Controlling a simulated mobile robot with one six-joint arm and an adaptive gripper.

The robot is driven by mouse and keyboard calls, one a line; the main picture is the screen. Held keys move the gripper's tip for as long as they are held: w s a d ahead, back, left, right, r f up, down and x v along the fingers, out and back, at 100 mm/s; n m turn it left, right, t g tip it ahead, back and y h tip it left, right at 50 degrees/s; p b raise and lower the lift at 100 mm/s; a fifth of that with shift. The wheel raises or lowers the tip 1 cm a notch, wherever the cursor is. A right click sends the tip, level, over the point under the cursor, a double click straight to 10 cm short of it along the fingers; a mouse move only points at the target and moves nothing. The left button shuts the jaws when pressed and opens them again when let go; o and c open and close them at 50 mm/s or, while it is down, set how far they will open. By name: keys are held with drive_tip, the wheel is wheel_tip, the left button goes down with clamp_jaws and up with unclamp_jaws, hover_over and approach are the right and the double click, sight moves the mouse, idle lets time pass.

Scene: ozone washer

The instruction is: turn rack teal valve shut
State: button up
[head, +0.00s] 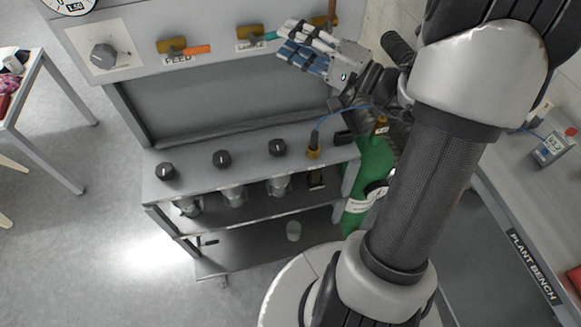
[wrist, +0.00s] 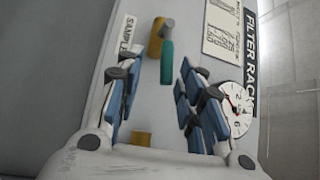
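The teal valve handle (head: 268,37) sticks out to the right from a brass valve body (head: 249,32) on the rack's upper panel, above a label that reads SAMPLE in the wrist view. My gripper (head: 294,42) is just right of the handle in the head view, its fingers pointing left. In the wrist view the teal handle (wrist: 167,62) lies lengthwise between the spread blue-padded fingers of my gripper (wrist: 160,70), with gaps on both sides. The gripper is open and holds nothing. The brass body (wrist: 158,38) is beyond the fingertips.
A dial gauge (wrist: 235,108) is close to the right finger.

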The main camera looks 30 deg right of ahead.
drive_tip(key=a+b+v, duration=0.1)
drive_tip(key=v, duration=1.3)
drive_tip(key=s+a+f+n+g+y+b, duration=0.1)
drive_tip(key=a+f+n+g+y, duration=0.15)
drive_tip(key=a+g, duration=0.35)
drive_tip(key=a+f+n+g+y, duration=0.1)
drive_tip(key=a+n+g, duration=0.3)
drive_tip(key=a, duration=0.4)
drive_tip(key=s+a+f+n+g+h+b, duration=0.2)
drive_tip(key=s+a+f+n+g+h, duration=0.2)
drive_tip(key=s+a+f+n+g, duration=0.1)
drive_tip(key=shift+s+a+f+g+h, duration=0.35)
drive_tip(key=shift+s+a+f+g, duration=0.2)
drive_tip(key=shift+s+a+g, duration=0.9)
drive_tip(key=shift+s+d, duration=0.15)
drive_tip(key=shift+d, duration=0.05)
drive_tip(key=shift+c, duration=0.4)
